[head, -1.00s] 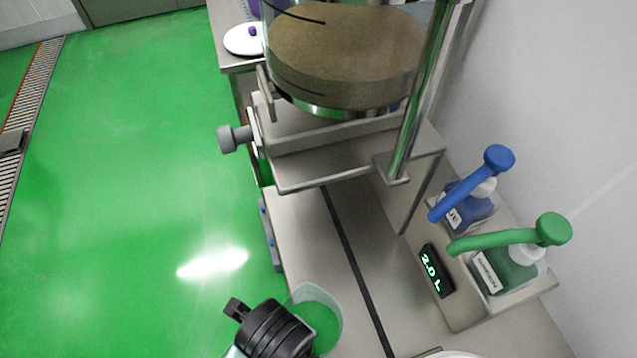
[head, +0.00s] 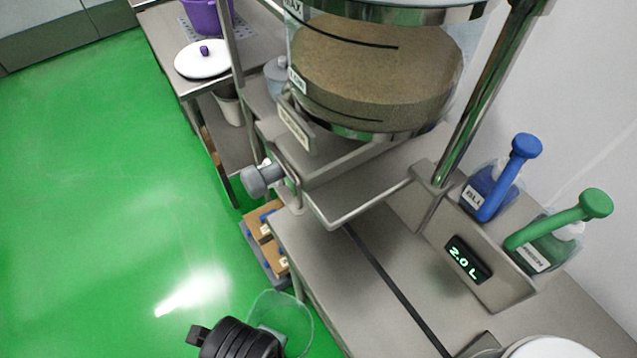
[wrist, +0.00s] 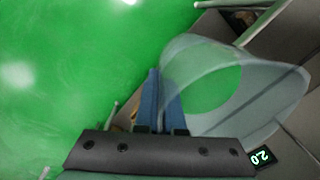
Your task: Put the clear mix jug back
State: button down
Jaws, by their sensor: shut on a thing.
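The clear mix jug (head: 295,322) is see-through, with the green floor showing through it. It shows at the bottom of the head view, beside the bench's left edge and over the floor in the picture. In the wrist view the jug (wrist: 285,98) is tilted, with its wide round opening toward the upper left. My gripper (wrist: 160,100) is shut on the jug at its near side; the exact grip on the handle is hard to make out. In the head view my black wrist hides part of the jug's near side.
The steel bench (head: 375,300) has a large clear tank (head: 375,75) of brown material on a stand with a grey tap knob (head: 262,178). Blue (head: 492,188) and green (head: 548,240) pump bottles stand right, by a "2.0 L" display (head: 467,259). A white lid (head: 203,60) lies on the far table.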

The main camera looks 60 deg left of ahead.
jog(key=shift+w+a+f+n, duration=0.1)
jog(key=shift+w+a+n, duration=0.2)
jog(key=shift+w, duration=0.15)
jog(key=w+d+n, duration=0.5)
jog(key=w+d, duration=0.1)
jog(key=w, duration=0.6)
jog(key=w+d+n, duration=0.6)
jog(key=w+d, duration=0.1)
jog(key=w, duration=0.5)
jog(key=shift+d+f, duration=0.3)
jog(key=shift+f, duration=0.1)
jog(key=shift+s+r, duration=0.1)
